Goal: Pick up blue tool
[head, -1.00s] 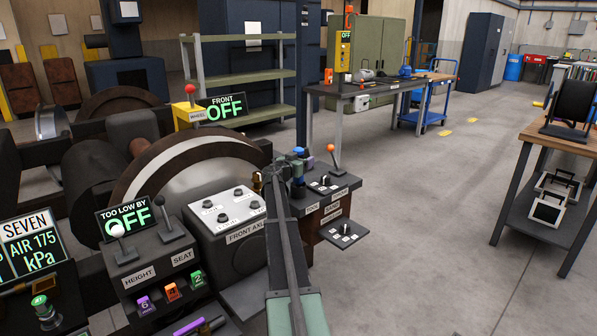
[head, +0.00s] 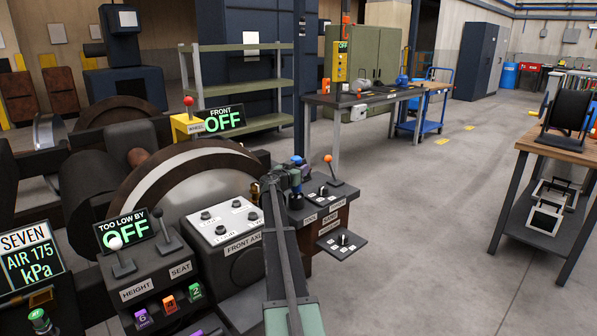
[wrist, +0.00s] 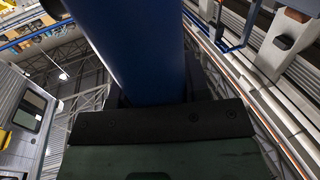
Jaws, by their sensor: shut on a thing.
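My gripper (head: 284,174) is at the far end of my arm, beside the small control box with the orange-knobbed lever. The blue tool (wrist: 135,50) shows in the wrist view as a thick blue cylinder rising from the gripper, and the jaws are shut on it. A small blue part (head: 298,161) shows at the gripper in the head view. The jaw contact and the tool's far end are hidden or out of view.
A control box with an orange-knobbed lever (head: 327,159) is right of my gripper. The front axle panel (head: 232,222) and wheel are left. A workbench (head: 365,97) stands behind. A table (head: 550,147) is at the right. The floor between is clear.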

